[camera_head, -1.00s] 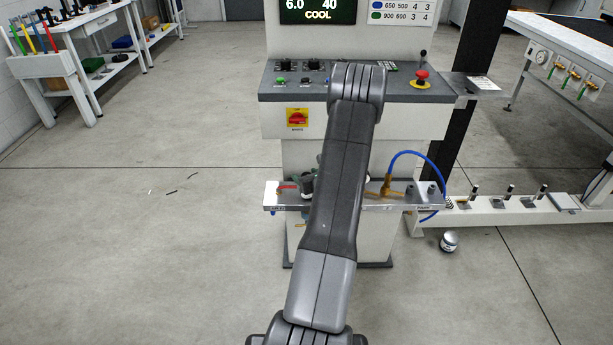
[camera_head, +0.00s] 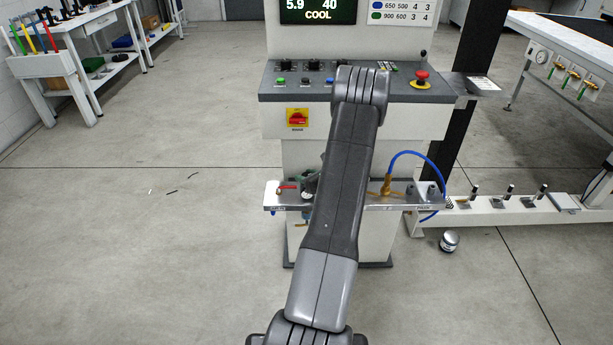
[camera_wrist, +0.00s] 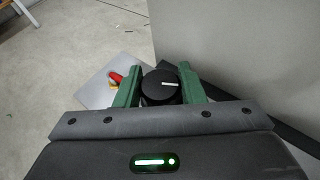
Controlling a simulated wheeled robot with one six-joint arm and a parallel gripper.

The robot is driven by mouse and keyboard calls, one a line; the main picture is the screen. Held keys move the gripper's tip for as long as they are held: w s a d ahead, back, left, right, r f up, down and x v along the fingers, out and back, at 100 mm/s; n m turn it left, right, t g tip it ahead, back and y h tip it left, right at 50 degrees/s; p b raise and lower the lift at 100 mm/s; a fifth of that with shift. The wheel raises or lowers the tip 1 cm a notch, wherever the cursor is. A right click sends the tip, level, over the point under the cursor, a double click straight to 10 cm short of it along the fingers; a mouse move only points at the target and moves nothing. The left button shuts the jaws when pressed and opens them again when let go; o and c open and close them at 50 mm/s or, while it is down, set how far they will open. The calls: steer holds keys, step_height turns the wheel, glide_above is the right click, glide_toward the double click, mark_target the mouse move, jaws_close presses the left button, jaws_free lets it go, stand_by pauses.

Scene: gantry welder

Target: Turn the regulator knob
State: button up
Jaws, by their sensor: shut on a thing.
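The regulator knob (camera_wrist: 160,87) is a black round cap with a white pointer line, seen in the wrist view. My gripper (camera_wrist: 159,88) has its green fingers on either side of it and is shut on it. The pointer line lies nearly level, toward the right finger. In the head view my arm hides the knob and most of the gripper. The metal shelf (camera_head: 275,200) that carries the fittings shows on both sides of my arm. The machine display (camera_head: 317,10) reads 5.9, 40 and COOL.
A red-handled valve (camera_head: 287,187) sits left on the shelf. A brass fitting (camera_head: 386,188) with a blue hose (camera_head: 405,154) sits right. Above is the control panel (camera_head: 300,82) with a red stop button (camera_head: 421,77). A small canister (camera_head: 449,241) lies on the floor.

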steer(key=n+g+y+b, duration=0.1)
steer(key=n+g+y, duration=0.2)
steer(key=n+g, duration=0.1)
steer(key=shift+n, duration=0.3)
steer(key=shift+g+y, duration=0.3)
steer(key=o, duration=1)
steer(key=shift+s, duration=0.1)
steer(key=v, duration=1.3)
steer(key=shift+s+d, duration=0.15)
steer(key=shift+d, duration=0.25)
steer(key=shift+a, duration=0.1)
steer(key=x, duration=1.3)
steer(key=shift+w+a, duration=0.2)
steer(key=shift+a, duration=0.1)
